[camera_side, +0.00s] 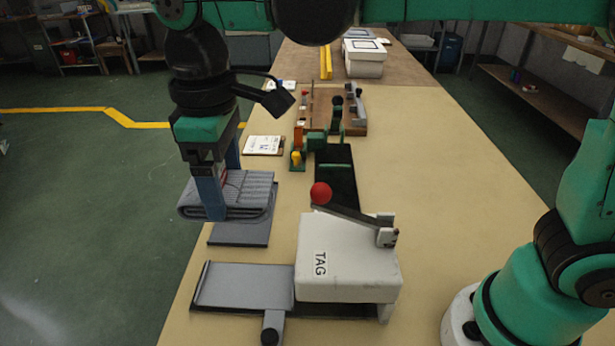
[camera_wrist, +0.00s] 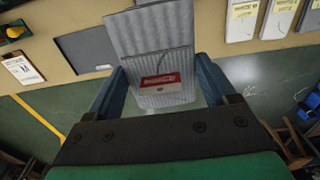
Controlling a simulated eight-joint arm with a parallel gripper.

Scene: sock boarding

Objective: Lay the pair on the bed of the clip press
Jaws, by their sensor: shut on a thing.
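The grey ribbed pair (camera_side: 245,190) is folded into a thick bundle at the table's left edge. In the wrist view the pair (camera_wrist: 155,38) carries a red-and-white band. My gripper (camera_side: 212,212) points down and is shut on the pair; in the wrist view its blue fingers (camera_wrist: 160,82) stand at either side. A flat grey plate (camera_side: 240,237) lies just below the pair in the side view; I cannot tell whether they touch. A white press lettered TAG (camera_side: 345,265) has a red-knobbed lever and a grey bed (camera_side: 240,286) at its left. No visible lettering identifies the clip press.
A green fixture with a dark bed (camera_side: 336,180) stands behind the TAG press. A small green-and-yellow piece (camera_side: 297,158) and a white card (camera_side: 264,145) lie farther back. A wooden fixture (camera_side: 325,110) and white box (camera_side: 364,58) stand beyond. The table's right side is clear.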

